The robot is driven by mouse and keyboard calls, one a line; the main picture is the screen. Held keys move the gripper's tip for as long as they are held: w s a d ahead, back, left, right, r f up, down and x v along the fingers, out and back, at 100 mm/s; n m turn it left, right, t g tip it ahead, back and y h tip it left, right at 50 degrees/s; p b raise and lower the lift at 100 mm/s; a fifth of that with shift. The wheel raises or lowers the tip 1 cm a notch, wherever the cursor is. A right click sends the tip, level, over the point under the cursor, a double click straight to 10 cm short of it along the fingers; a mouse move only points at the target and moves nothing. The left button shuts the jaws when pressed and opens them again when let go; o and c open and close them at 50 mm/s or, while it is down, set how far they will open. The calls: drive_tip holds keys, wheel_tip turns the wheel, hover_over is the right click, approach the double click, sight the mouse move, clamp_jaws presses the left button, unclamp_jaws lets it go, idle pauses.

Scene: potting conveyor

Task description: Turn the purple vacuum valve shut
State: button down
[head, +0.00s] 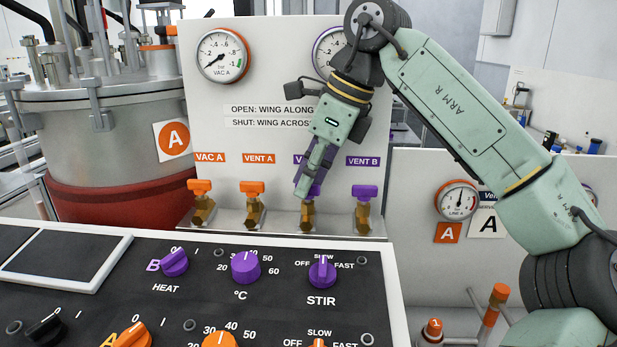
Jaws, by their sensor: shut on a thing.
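The purple vacuum valve (307,222) is third in the row of valves at the foot of the white panel. Its brass body shows, and a bit of its purple wing shows beside the fingers. My gripper (306,190) reaches down from the upper right and is shut on the purple wing. The fingers hide most of the wing, so I cannot tell which way it points. The gripper also covers most of its purple label.
The orange VAC A valve (201,203) and VENT A valve (253,204) stand left, and the purple VENT B valve (363,208) stands close on the right. A control desk (205,285) with knobs lies in front. A steel vessel (110,140) stands left.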

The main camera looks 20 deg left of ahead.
drive_tip(key=shift+n, duration=0.4)
drive_tip(key=c, duration=1.7)
unclamp_jaws()
